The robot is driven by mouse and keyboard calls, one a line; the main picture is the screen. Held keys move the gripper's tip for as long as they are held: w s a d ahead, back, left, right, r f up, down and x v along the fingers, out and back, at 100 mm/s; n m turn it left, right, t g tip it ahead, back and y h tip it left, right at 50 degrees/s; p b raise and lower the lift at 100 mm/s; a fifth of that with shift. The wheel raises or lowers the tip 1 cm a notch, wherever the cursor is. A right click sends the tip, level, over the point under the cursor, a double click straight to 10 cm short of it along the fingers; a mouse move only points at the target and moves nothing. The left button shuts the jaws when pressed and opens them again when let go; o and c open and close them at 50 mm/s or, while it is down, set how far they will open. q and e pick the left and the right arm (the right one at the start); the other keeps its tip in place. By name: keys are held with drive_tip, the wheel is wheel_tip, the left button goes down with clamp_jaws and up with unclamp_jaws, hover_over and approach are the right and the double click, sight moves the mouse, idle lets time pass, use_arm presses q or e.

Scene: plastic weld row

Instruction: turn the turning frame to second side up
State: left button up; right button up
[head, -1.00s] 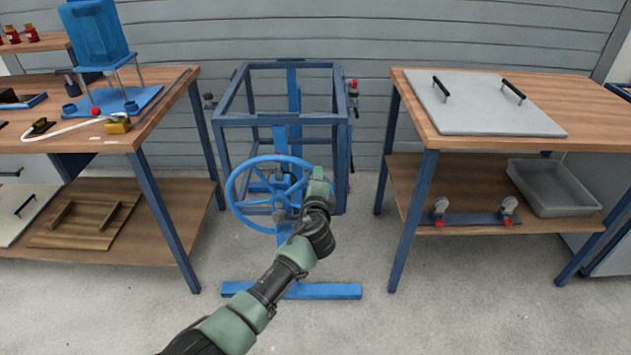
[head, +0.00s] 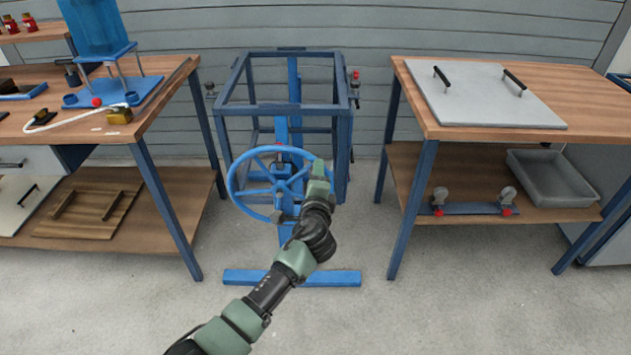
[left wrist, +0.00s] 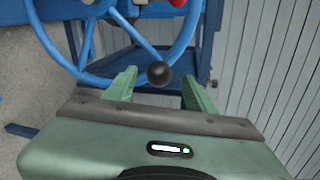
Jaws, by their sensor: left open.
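The turning frame (head: 232,80) is a blue open box of tubes on a blue stand, between the two benches. Its top is level and it is empty. A blue spoked handwheel (head: 233,187) is on its front. My left gripper (head: 319,165) is at the wheel's right rim. In the left wrist view, the fingers of my left gripper (left wrist: 160,85) are open, one on each side of a round black knob (left wrist: 158,73) near the wheel rim. I cannot tell whether they touch it. The knob is hidden by my gripper in the head view. My right gripper is not in view.
A red knob (head: 355,75) is on the frame's right side. The left bench (head: 165,85) holds a blue fixture and tools. The right bench (head: 440,125) holds a grey panel (head: 485,95) with black handles. The floor around the stand's foot (head: 320,279) is clear.

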use_arm(q)
drive_tip(key=shift+s+a+r+p, duration=0.1)
drive_tip(key=shift+s+r+p, duration=0.1)
drive_tip(key=shift+s, duration=0.8)
drive_tip(key=shift+s+r+p, duration=0.15)
drive_tip(key=shift+s+r, duration=0.05)
drive_tip(key=shift+s, duration=0.75)
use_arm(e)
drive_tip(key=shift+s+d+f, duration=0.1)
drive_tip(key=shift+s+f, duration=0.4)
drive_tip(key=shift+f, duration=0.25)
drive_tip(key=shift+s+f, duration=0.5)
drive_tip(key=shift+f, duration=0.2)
